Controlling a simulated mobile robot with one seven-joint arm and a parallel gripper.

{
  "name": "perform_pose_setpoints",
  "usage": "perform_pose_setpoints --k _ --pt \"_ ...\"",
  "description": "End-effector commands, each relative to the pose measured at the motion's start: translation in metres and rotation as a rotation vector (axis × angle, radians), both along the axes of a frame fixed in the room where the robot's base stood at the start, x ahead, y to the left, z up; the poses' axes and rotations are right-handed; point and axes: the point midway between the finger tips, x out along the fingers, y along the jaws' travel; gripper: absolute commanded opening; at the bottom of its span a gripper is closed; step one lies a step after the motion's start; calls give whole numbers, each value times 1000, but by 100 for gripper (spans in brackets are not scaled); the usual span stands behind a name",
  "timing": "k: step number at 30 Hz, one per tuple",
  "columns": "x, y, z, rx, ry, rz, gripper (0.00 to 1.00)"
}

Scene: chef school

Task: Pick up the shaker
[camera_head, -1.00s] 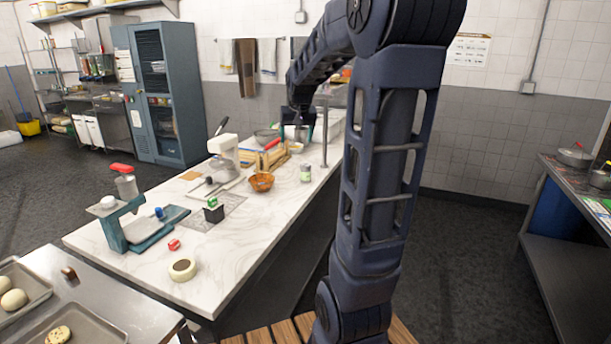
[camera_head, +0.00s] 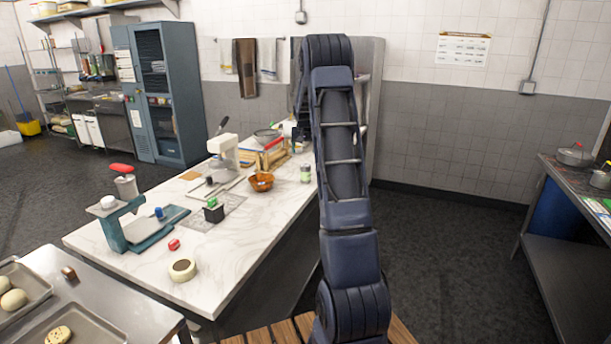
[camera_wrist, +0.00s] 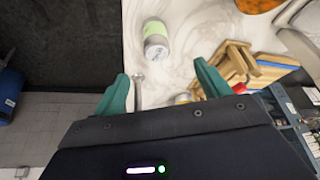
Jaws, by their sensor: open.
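The shaker is a small jar with a green label and a greyish top. It stands upright on the white marble counter near its right edge in the head view (camera_head: 305,174), just left of my arm. In the wrist view the shaker (camera_wrist: 156,39) is at the top centre, beyond the fingertips and apart from them. My gripper (camera_wrist: 163,83) shows two teal fingers spread wide with nothing held between them.
A thin metal post (camera_wrist: 138,92) shows between the fingers, near the left one. A wooden rack (camera_wrist: 222,65) lies right of the fingers. An orange-brown bowl (camera_head: 261,182) stands left of the shaker.

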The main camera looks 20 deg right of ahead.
Motion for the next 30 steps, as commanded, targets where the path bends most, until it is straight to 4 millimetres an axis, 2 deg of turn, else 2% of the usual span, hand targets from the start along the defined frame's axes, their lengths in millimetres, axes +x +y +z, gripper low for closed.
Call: perform_pose_setpoints --k 1,6,14,22,30 --pt "9 -7 -12 -1 3 -7 75" --pt "27 -20 -33 -6 2 -20 75" --pt "35 -24 -49 -6 3 -22 75" --pt "47 -29 -84 -6 3 -22 75" --pt "52 -30 -100 -6 2 -21 75"
